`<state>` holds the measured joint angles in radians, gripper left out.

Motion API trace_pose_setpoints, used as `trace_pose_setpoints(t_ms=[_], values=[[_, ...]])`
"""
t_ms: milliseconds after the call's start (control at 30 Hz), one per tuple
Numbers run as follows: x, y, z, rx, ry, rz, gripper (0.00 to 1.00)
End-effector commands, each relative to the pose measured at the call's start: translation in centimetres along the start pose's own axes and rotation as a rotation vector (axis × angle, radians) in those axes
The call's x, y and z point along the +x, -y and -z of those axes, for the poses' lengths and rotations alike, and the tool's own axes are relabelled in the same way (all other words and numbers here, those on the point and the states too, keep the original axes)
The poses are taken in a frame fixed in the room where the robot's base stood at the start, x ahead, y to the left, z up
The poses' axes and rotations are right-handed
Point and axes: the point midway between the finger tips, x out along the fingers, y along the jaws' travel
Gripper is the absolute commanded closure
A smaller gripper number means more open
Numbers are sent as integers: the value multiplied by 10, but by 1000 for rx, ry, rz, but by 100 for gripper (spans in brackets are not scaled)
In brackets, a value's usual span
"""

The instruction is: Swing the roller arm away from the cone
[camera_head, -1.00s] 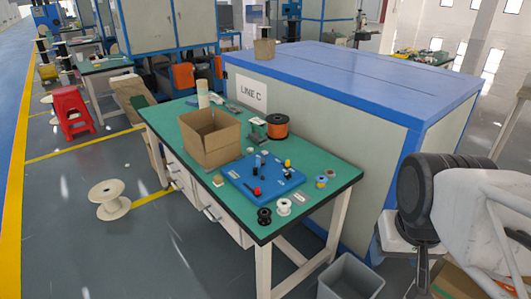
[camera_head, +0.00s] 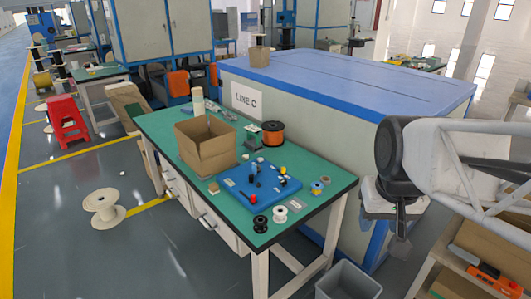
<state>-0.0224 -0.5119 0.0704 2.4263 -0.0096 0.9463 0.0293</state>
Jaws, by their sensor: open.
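A blue board (camera_head: 236,190) lies on the green table (camera_head: 328,174), with small black, red, orange and white parts on it. A black post (camera_head: 258,164) stands near its back edge. An orange and black part (camera_head: 282,171) sits toward its right side. The cone and the roller arm are too small to tell apart among these parts. My gripper (camera_head: 400,248) hangs at the right, beyond the table's right end and well apart from the board. It is open, seen nearly edge-on below the black part of my arm, and nothing shows in it.
An open cardboard box (camera_head: 207,157) stands left of the board. An orange spool (camera_head: 272,133) stands behind it. Black (camera_head: 260,224) and white (camera_head: 280,214) spools stand at the front edge. A grey bin (camera_head: 346,281) is on the floor. A blue-edged cabinet (camera_head: 345,85) stands behind the table.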

Motion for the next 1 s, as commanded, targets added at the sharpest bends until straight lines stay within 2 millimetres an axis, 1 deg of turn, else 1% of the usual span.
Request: trace_pose_setpoints(t_ms=[33, 100, 467, 767, 1000], values=[[0, 2, 13, -4, 6, 1, 52], [-1, 6, 30, -8, 10, 3, 52], [2, 26, 114, -29, 35, 9, 52], [16, 47, 183, -46, 56, 14, 52], [33, 68, 236, -59, 73, 17, 52]])
